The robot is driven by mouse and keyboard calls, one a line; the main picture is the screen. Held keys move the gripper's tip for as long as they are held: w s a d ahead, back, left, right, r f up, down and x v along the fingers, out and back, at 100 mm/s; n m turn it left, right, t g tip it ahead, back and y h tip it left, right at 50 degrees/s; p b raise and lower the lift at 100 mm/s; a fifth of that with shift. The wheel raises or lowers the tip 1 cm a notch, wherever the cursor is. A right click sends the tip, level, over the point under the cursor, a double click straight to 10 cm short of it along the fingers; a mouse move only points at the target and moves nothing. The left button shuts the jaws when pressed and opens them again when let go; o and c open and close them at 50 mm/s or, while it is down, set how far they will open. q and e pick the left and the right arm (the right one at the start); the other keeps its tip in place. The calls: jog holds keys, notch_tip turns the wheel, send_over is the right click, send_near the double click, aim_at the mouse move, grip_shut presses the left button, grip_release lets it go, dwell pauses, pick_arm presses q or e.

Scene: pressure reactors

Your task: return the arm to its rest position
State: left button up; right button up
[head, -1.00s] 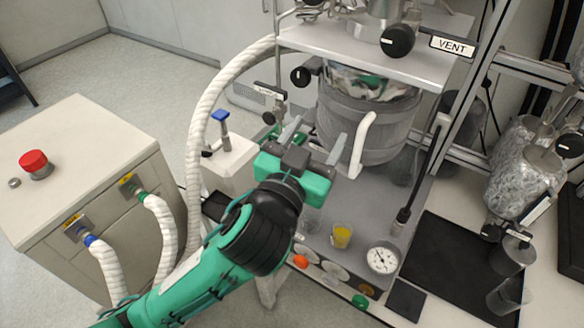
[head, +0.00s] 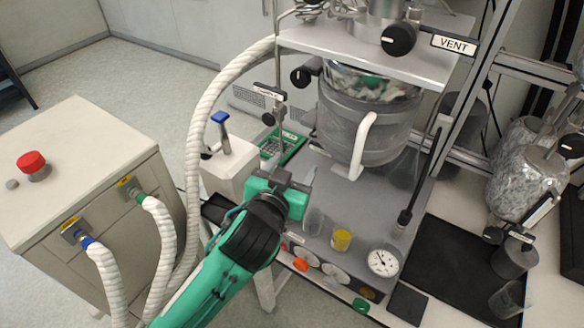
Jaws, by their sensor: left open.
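My left arm (head: 222,262), green and black, comes in from the bottom of the head view. Its gripper (head: 293,165) is open and empty, with its fingers pointing away from me over the front left of the reactor's grey deck. It stands just left of and below the reactor vessel (head: 362,135), apart from the vessel's white handle (head: 362,142). The gripper covers part of the deck's front left side. My right gripper does not show.
A green tray (head: 292,147) lies behind my gripper. A clear beaker (head: 314,221), a yellow-filled beaker (head: 341,239) and a gauge (head: 382,260) are close on its right. A ribbed white hose (head: 196,150) and a cabinet with a red button (head: 33,161) are on the left.

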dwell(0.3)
pick_arm(q)
jog(key=s+a+f+n+g+y, duration=0.1)
jog(key=s+a+f+g+y, duration=0.2)
jog(key=a+f, duration=0.45)
jog(key=s+a+f+n+g+y, duration=0.1)
jog(key=s+a+f+n+g, duration=0.15)
jog(key=s+a+f, duration=0.45)
jog(key=s+a+f+g+y, duration=0.1)
jog(key=s+a+f+g, duration=0.2)
jog(key=s+a+f, duration=0.3)
jog(key=s+a+f+g, duration=0.3)
jog(key=s+f, duration=0.1)
jog(key=s, duration=0.5)
notch_tip(320, 180, down, 30)
jog(key=f+g, duration=0.1)
jog(key=s+a+f+g+b, duration=0.1)
jog(key=s+a+f, duration=0.2)
jog(key=s+f, duration=1.6)
jog(key=shift+a+f+m, duration=0.15)
jog(key=shift+f+m, duration=0.3)
jog(key=shift+f, duration=0.45)
